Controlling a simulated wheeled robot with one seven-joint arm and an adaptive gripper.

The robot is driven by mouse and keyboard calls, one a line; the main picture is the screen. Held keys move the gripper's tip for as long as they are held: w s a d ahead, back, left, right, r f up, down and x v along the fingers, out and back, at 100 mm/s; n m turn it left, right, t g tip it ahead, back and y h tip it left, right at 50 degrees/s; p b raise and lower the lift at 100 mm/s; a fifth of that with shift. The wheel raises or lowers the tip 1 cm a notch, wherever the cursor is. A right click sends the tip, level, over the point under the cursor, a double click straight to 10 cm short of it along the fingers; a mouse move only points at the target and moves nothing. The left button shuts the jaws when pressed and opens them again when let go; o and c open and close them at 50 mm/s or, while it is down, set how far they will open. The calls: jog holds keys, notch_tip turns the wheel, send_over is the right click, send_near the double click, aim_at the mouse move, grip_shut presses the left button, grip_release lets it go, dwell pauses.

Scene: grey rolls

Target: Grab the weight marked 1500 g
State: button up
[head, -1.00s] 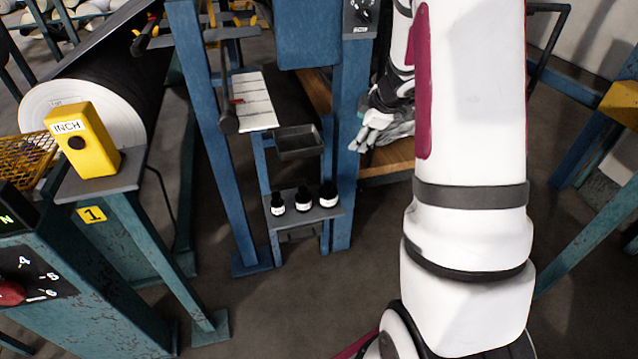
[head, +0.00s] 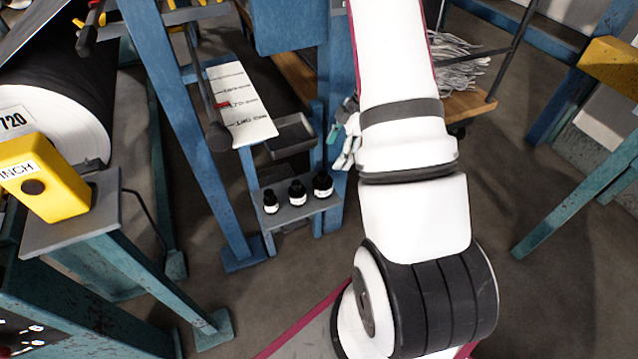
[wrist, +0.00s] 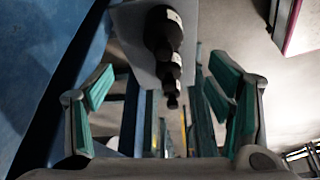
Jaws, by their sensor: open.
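Three black weights with white labels stand in a row on a small grey shelf (head: 315,208) on the blue frame: a left one (head: 271,202), a middle one (head: 297,193) and a right one (head: 322,185). The labels are too small to read, so I cannot tell which is 1500 g. My gripper (head: 343,142) is open, above and to the right of the shelf, partly hidden by my arm. In the wrist view, my gripper (wrist: 160,85) has its teal-padded fingers spread. The weights line up beyond the gap, the nearest weight (wrist: 163,32) largest. Nothing is held.
An empty grey tray (head: 290,137) is fixed above the weights, beside a white marked board (head: 240,105). Blue posts (head: 215,190) flank the shelf on the left. A yellow INCH box (head: 45,178) stands at left. Open floor (head: 290,285) lies in front.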

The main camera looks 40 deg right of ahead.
aim_at(326, 173)
jog(key=b+x, duration=0.2)
jog(key=x, duration=0.4)
jog(key=shift+w+f, duration=0.1)
jog(key=shift+s+b+x, duration=0.15)
jog(key=shift+b+x, duration=0.75)
jog(key=shift+x, duration=0.45)
jog(key=shift+s+b+x, duration=0.15)
jog(key=shift+b+x, duration=0.7)
jog(key=shift+x, duration=0.5)
jog(key=shift+c, duration=0.5)
grip_shut()
